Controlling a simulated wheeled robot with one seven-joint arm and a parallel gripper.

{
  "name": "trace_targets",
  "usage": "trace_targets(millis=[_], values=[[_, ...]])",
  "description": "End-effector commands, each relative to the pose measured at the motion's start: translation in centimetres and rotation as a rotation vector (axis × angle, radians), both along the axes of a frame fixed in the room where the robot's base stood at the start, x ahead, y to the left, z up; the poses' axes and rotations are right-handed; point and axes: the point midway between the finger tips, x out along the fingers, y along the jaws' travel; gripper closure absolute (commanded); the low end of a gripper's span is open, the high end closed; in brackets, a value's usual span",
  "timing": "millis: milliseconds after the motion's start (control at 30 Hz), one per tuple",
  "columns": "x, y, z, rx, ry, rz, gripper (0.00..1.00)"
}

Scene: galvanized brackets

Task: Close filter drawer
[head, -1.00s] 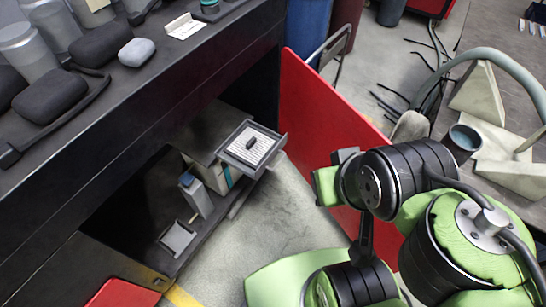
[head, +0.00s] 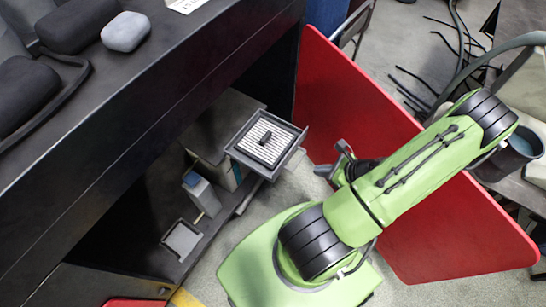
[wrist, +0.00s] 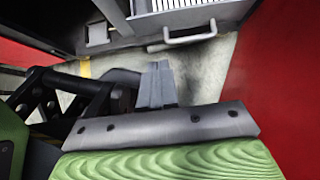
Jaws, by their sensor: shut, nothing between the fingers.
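The filter drawer (head: 244,152) is a grey tray with a white ribbed filter (head: 268,137) and a small dark handle on top. In the head view it sticks out of the dark cabinet opening, past the cabinet's edge. In the wrist view the drawer's front (wrist: 180,22) and its pale bar handle (wrist: 183,40) show at the top. My gripper (head: 326,171) is to the right of the drawer and apart from it. Its fingers (wrist: 157,80) are together and empty in the wrist view, pointing towards the drawer handle with a gap between.
A red cabinet door (head: 400,150) stands open just right of my gripper. The dark countertop (head: 150,90) overhangs the opening. Grey floor (head: 235,245) lies between cabinet and arm.

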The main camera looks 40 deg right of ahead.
Motion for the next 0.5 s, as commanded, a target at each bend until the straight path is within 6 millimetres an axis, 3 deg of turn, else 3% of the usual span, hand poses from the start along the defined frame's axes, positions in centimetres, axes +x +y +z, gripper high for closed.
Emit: trace_targets(millis=[167,500], values=[[1.1,0.4,-1.5,0.011,-0.003,-0.013,1.00],[6.1,2.3,-6.9,0.009,-0.003,-0.006,1.00]])
